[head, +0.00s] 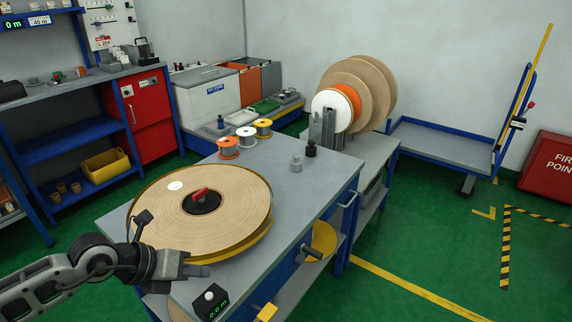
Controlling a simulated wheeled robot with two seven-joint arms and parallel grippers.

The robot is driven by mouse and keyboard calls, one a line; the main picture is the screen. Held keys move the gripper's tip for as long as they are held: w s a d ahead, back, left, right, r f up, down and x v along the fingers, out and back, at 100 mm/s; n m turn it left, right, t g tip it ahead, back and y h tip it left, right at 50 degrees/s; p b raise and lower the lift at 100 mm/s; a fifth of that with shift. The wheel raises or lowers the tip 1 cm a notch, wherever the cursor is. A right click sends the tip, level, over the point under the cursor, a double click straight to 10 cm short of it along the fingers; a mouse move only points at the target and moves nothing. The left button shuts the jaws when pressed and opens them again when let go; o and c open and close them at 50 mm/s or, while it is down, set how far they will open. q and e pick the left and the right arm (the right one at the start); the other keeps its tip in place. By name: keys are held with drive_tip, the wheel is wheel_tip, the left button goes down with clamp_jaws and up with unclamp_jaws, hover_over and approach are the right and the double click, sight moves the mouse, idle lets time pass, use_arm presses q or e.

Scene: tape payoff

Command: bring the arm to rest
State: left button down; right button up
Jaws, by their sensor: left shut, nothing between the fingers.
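My left arm comes in from the lower left, and its gripper (196,271) is shut and empty. It is low, at the near left part of the grey table (318,193), in front of the large tape reel (240,185). The reel lies flat with pale tan tape, a yellow rim and a dark hub (202,203) with a red handle. From this angle I cannot tell whether the gripper touches the reel's edge or the table. My right gripper is not in view.
A small meter (211,301) sits right of my gripper at the table's near edge. Small orange, white and yellow spools (246,136) and grey and black cylinders (311,149) stand further back. Upright reels (367,92) stand behind. A blue trolley (440,140) is back right; green floor is open at right.

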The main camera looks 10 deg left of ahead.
use_arm(q)
drive_tip(key=s+d+r+n+t+h, duration=0.2)
drive_tip(key=d+n+t+h, duration=0.35)
drive_tip(key=d+n, duration=0.55)
drive_tip(key=s+f+n+g+y, duration=0.1)
drive_tip(key=s+f+n+y, duration=0.3)
drive_tip(key=f+n, duration=0.3)
drive_tip(key=s+f+n+g+y, duration=0.1)
drive_tip(key=s+f+n+y, duration=0.3)
drive_tip(key=f+n, duration=0.4)
drive_tip(key=s+n, duration=0.1)
drive_tip(key=n, duration=0.5)
drive_tip(key=shift+s+d+n+y, duration=0.3)
drive_tip(key=shift+y, duration=0.05)
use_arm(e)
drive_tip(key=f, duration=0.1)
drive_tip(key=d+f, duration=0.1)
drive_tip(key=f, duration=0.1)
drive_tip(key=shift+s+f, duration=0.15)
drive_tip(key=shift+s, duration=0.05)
